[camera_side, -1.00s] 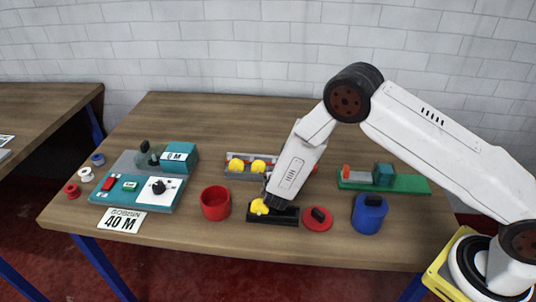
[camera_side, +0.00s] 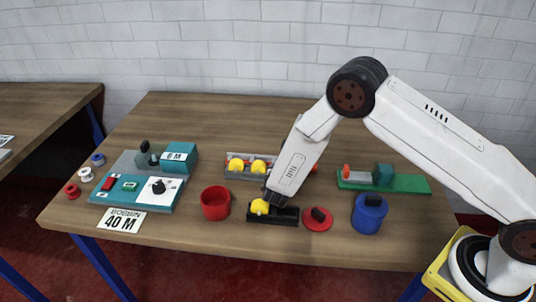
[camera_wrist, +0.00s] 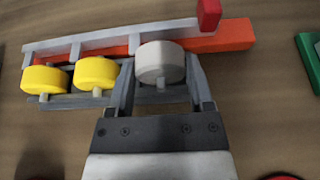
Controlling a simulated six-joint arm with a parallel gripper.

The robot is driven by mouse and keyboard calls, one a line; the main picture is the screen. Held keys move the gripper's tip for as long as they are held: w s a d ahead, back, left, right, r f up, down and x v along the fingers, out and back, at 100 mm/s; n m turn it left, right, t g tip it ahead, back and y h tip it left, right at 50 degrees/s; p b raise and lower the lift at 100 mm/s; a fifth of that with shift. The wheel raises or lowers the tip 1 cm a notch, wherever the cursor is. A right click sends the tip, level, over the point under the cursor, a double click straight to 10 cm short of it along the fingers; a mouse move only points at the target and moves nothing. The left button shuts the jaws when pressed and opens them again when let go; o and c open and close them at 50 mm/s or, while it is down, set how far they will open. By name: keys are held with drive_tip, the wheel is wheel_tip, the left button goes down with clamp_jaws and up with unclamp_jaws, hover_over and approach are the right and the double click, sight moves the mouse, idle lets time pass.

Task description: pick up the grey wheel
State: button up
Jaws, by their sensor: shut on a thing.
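The grey wheel (camera_wrist: 160,62) sits between the two fingers of my gripper (camera_wrist: 161,68) in the wrist view. The fingers are shut on its sides. It is at the right end of a row with two yellow wheels (camera_wrist: 97,72) at a grey and orange rack (camera_wrist: 215,40). I cannot tell whether it is clear of the rack. In the side view my gripper (camera_side: 270,197) points down, and the grey wheel is hidden behind my arm. The rack (camera_side: 232,174) with its two yellow wheels shows to the left of the arm.
A black holder (camera_side: 287,216) with a yellow part stands at the table front. A red cup (camera_side: 215,203) is left of it. A red lid (camera_side: 318,220) and a blue pot (camera_side: 369,217) are to the right. A green board (camera_side: 408,185) lies further right.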

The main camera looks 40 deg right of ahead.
drive_tip(key=shift+r, duration=0.55)
drive_tip(key=s+r, duration=1)
drive_tip(key=s, duration=0.4)
drive_tip(key=shift+r, duration=0.4)
